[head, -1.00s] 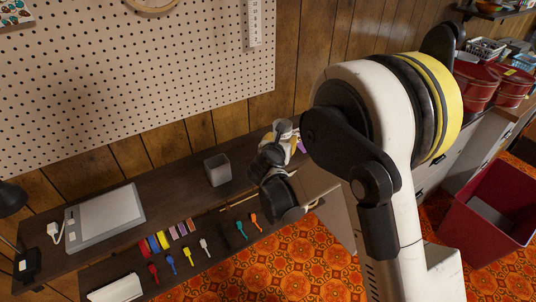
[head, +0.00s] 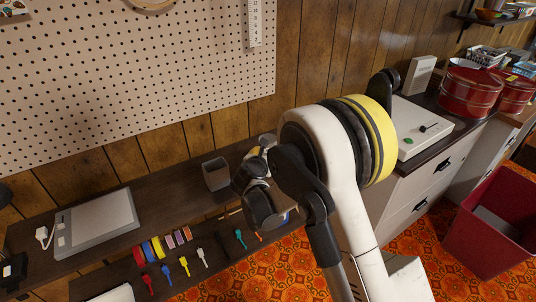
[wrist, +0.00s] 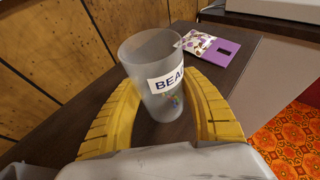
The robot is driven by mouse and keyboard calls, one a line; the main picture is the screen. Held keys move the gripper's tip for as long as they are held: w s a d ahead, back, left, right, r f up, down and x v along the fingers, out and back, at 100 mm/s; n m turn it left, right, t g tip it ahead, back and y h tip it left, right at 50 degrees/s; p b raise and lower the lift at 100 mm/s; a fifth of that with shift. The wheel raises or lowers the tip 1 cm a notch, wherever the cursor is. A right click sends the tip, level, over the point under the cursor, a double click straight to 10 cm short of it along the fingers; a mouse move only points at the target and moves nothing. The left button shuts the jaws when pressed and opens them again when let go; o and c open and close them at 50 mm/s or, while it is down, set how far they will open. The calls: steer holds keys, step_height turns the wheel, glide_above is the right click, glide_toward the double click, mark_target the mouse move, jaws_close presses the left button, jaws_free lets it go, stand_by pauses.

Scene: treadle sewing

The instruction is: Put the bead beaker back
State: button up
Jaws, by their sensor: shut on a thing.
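The bead beaker (wrist: 143,62) is a translucent grey cup with a white label reading "BEA" and small coloured bits low inside. It stands upright between the yellow fingers of my gripper (wrist: 162,92) in the wrist view. My gripper is shut on it. A dark wooden top lies below; I cannot tell whether the beaker's base touches it. In the head view, my arm and wrist cover most of the gripper, and the beaker cannot be made out clearly.
A purple packet (wrist: 213,47) lies beyond the beaker. In the head view, a square grey cup (head: 216,174) stands left of my wrist, with a grey flat device (head: 98,222) further left. A pegboard (head: 130,80) wall rises behind. Red tins (head: 470,92) stand on the right cabinet.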

steer(key=o, duration=1.2)
steer(key=shift+f, duration=0.1)
steer(key=shift+c, duration=0.2)
